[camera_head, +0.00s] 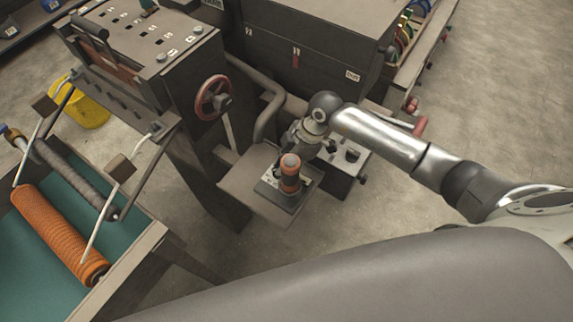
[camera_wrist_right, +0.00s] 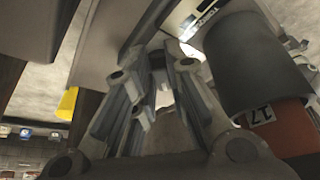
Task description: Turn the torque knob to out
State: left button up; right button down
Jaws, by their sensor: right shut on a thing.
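My right gripper (camera_head: 298,143) reaches in from the right, just behind an upright orange and grey cylinder (camera_head: 289,180) on a small shelf. In the right wrist view its fingers (camera_wrist_right: 163,65) are closed together beside that cylinder, which carries a "17" label (camera_wrist_right: 262,113). The fingers close on a small part at a dark plate with a printed label (camera_wrist_right: 205,14); this is taken to be the torque knob, mostly hidden by the fingers. Its setting cannot be read. My left gripper is not in view.
A grey shelf (camera_head: 240,187) holds the cylinder. A box with small knobs (camera_head: 345,160) stands close right of the gripper. A red handwheel (camera_head: 213,98) and a bent grey pipe (camera_head: 268,110) are to the left. An orange mesh roll (camera_head: 55,235) lies at lower left.

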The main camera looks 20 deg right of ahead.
jog(key=n, duration=0.2)
jog(key=w+n+g+b, duration=0.1)
jog(key=n, duration=0.1)
jog(key=shift+n+g+b, duration=0.3)
jog(key=shift+w+a+n+g+h+b, duration=0.15)
jog(key=shift+n+g+b, duration=0.15)
jog(key=shift+n, duration=0.35)
jog(key=shift+w+d+n+g+h+b, duration=0.1)
jog(key=shift+n+g+h+b, duration=0.1)
jog(key=shift+n+b, duration=0.3)
jog(key=shift+w+a+n+g+h+b, duration=0.1)
jog(key=shift+n+g+h+b, duration=0.1)
jog(key=shift+n, duration=0.55)
jog(key=c, duration=1.7)
grip_release()
jog(key=shift+s, duration=0.1)
jog(key=shift+r, duration=0.1)
jog(key=v, duration=1.1)
jog(key=shift+w+r, duration=0.25)
jog(key=shift+r, duration=0.1)
jog(key=shift+c, duration=0.6)
